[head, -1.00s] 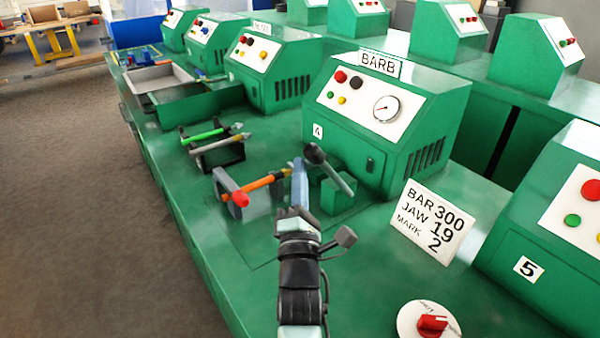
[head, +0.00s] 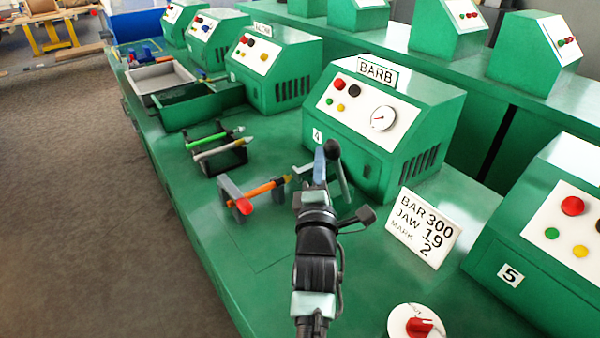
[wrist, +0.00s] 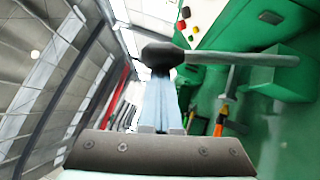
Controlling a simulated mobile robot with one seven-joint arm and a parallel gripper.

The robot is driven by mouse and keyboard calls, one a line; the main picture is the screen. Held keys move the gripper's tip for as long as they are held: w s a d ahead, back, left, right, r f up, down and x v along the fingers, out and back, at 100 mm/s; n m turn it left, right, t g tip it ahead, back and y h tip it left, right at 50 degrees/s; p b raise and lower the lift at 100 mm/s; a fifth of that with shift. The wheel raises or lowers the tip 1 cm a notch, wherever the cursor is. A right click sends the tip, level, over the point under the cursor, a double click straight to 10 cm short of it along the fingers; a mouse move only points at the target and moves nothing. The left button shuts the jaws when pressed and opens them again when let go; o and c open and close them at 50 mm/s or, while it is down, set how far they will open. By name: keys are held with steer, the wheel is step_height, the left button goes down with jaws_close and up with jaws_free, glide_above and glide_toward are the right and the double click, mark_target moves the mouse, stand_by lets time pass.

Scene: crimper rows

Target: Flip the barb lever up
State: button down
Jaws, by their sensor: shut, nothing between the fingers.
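The barb lever has a black knob (head: 332,149) on a grey rod that rises steeply, leaning slightly left, in front of the green BARB machine (head: 425,110). In the wrist view the knob (wrist: 162,53) is right at my fingertips, with the rod (wrist: 240,58) running right to a green block. My gripper (head: 319,165) is shut with its pale blue fingers together. It also shows in the wrist view (wrist: 161,100). The fingertips are against or just behind the knob; exact contact is hard to tell.
An orange rod (head: 262,189) with a red end lies on a grey holder left of my gripper. A rack with green and pale tools (head: 220,150) stands beyond it. A sign (head: 423,228) and a red-knobbed dial (head: 418,326) are to the right.

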steer(key=w+d+r+m+g+p, duration=0.2)
steer(key=w+d+m+g+p, duration=0.1)
steer(key=d, duration=0.4)
steer(key=shift+w+r+m, duration=0.3)
steer(key=shift+w+m, duration=0.2)
steer(key=shift+w, duration=0.35)
steer(key=shift+a, duration=0.15)
